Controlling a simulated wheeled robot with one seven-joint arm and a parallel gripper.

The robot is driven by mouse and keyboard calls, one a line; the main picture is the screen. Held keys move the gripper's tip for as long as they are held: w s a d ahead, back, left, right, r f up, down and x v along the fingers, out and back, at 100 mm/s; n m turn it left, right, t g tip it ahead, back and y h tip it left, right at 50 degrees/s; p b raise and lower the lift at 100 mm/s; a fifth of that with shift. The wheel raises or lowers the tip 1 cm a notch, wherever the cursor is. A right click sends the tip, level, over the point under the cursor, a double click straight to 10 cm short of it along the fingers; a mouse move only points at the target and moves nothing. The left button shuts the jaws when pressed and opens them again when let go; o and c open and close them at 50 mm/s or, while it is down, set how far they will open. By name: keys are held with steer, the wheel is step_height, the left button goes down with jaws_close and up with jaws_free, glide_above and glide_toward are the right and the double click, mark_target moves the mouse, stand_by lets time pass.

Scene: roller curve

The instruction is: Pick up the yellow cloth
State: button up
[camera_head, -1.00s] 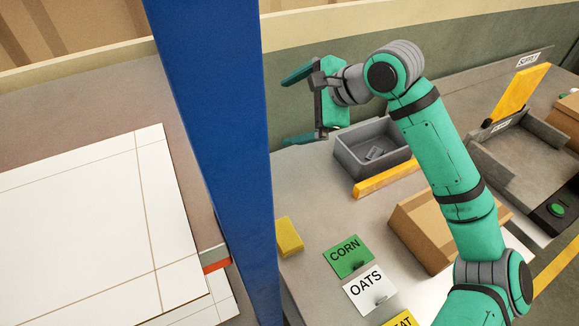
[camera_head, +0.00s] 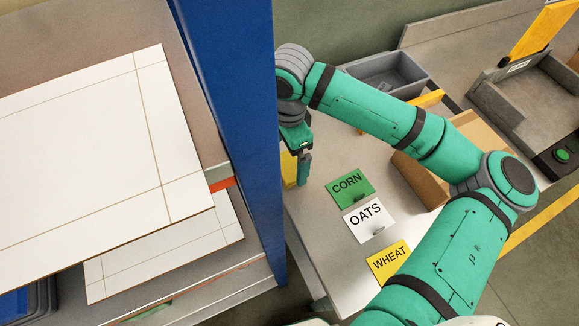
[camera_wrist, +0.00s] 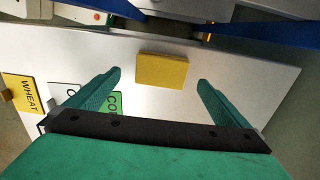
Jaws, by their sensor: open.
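The yellow cloth (camera_wrist: 162,71) is a folded block lying on the pale table top. My gripper (camera_head: 303,168) points down close to the cloth. In the wrist view my gripper (camera_wrist: 160,85) is open with nothing between its fingers. The cloth lies ahead, between the lines of the two fingertips and apart from both.
Cards marked CORN (camera_head: 350,188), OATS (camera_head: 368,219) and WHEAT (camera_head: 389,261) lie on the table (camera_head: 318,230). A blue post (camera_head: 235,110) stands close to my gripper. A grey bin (camera_head: 385,75) and a cardboard box (camera_head: 430,170) are farther back.

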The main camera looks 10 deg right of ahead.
mark_target(289, 166)
steer(key=f, duration=0.4)
steer(key=shift+w+d+f, duration=0.15)
steer(key=shift+w+f, duration=0.15)
steer(key=shift+f, duration=0.1)
steer(key=shift+a, duration=0.2)
steer(key=shift+s+d, duration=0.2)
steer(key=shift+d, duration=0.1)
steer(key=c, duration=1.1)
steer(key=shift+a, duration=0.1)
steer(key=shift+r, duration=0.5)
step_height(289, 166, up, 3)
steer(key=shift+s+f, duration=0.1)
steer(key=shift+f, duration=0.1)
steer(key=s+d+r, duration=0.1)
steer(key=s+r, duration=0.2)
steer(key=s, duration=0.1)
steer(key=s+d+r, duration=0.2)
steer(key=s+r, duration=0.1)
steer(key=s, duration=0.1)
steer(key=s+d+r, duration=0.2)
steer(key=s+r, duration=0.1)
steer(key=s, duration=0.2)
steer(key=shift+r, duration=0.15)
